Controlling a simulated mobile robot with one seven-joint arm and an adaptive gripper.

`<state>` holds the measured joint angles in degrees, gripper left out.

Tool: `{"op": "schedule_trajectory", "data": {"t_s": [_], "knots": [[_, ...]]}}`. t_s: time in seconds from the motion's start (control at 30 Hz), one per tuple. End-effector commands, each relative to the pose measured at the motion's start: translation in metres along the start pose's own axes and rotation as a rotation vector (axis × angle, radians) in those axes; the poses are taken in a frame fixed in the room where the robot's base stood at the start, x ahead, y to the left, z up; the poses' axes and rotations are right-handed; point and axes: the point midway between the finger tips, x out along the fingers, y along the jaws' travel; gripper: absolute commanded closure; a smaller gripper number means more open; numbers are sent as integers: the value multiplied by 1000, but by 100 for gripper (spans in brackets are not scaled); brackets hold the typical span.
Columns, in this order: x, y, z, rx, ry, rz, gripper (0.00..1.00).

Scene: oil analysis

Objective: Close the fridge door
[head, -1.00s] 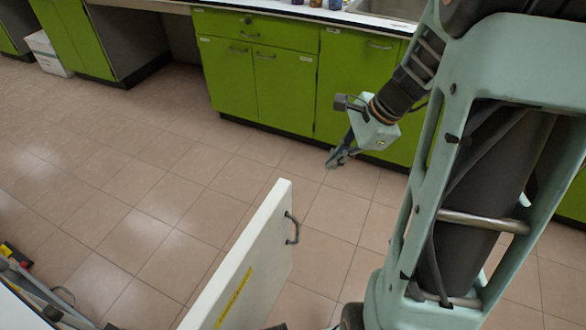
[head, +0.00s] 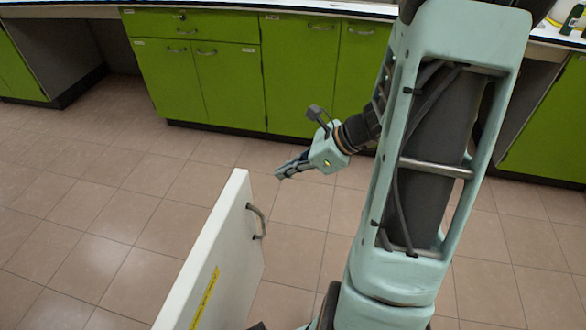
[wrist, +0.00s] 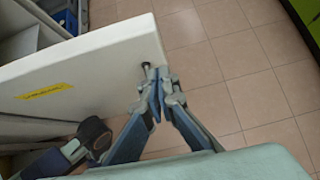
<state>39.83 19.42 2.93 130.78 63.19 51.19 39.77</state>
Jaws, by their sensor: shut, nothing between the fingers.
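The white fridge door (head: 214,262) stands open at the lower middle of the head view, with a dark handle (head: 257,222) and a yellow label on it. My gripper (head: 280,174) is shut and empty, above and beyond the door's free edge in the head view. In the wrist view the door (wrist: 105,62) fills the upper left, and my fingertips (wrist: 156,76) overlap the handle end near its free corner. I cannot tell whether they touch it. The fridge body is not clear in the head view; part of its open interior (wrist: 30,38) seems to show in the wrist view.
Green cabinets (head: 205,85) with a counter run along the back. The tiled floor (head: 95,215) is clear left of the door and between it and the cabinets. A blue object (wrist: 67,20) shows at the upper left of the wrist view.

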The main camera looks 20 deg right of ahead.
Motion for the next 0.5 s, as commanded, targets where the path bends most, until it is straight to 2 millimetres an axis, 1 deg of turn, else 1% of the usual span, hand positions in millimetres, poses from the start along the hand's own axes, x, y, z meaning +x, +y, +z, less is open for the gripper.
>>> {"op": "schedule_trajectory", "data": {"t_s": [0.03,0.2,0.3,0.5], "knots": [[16,1,-3,0,-1,4,100],[48,1,-1,-2,0,3,100],[57,0,14,-6,0,2,100],[68,0,26,-3,0,0,100]]}}
